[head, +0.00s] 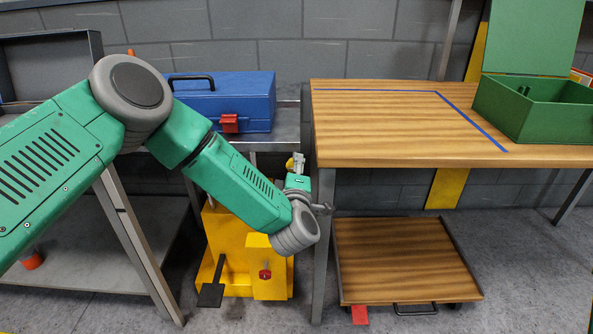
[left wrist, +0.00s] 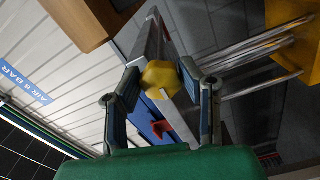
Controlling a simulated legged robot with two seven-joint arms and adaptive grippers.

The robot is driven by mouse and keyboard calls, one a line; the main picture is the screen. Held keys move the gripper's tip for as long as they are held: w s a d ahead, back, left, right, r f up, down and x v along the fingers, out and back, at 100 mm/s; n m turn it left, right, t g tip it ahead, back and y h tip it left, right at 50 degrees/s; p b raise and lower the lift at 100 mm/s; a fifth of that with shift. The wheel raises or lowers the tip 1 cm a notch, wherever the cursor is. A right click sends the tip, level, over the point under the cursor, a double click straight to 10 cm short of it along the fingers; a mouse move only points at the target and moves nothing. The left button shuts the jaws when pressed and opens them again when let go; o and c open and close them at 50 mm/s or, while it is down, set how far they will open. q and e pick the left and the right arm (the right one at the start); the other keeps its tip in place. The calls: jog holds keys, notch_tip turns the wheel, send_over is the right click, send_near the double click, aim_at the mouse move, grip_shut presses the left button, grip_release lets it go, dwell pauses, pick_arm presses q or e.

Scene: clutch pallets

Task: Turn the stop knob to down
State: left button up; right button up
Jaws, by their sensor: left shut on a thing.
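A yellow knob (left wrist: 160,78) sits between the two fingers of my left gripper (left wrist: 160,88) in the left wrist view, and the fingers close on it from both sides. In the head view the left gripper (head: 298,165) is above the yellow machine (head: 228,235), beside the wooden table's front left leg. A small piece of the yellow knob (head: 290,163) shows there; its pointing direction is hard to tell. A red knob (head: 265,274) is on the front of the yellow machine, apart from the gripper. My right gripper is in neither view.
The wooden table (head: 400,120) is just right of my left gripper, with a green box (head: 530,105) on it. A blue toolbox (head: 235,100) stands on the metal bench behind my arm. A wooden-topped cart (head: 405,262) is under the table. Several silver rods (left wrist: 250,50) show in the left wrist view.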

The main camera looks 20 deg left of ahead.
pick_arm(q)
jog(key=shift+s+a+f+n, duration=0.1)
jog(key=shift+f+n, duration=0.1)
jog(key=shift+n, duration=0.1)
jog(key=o, duration=1)
jog(key=shift+o, duration=0.7)
jog(key=shift+a+r, duration=0.1)
jog(key=v, duration=1.2)
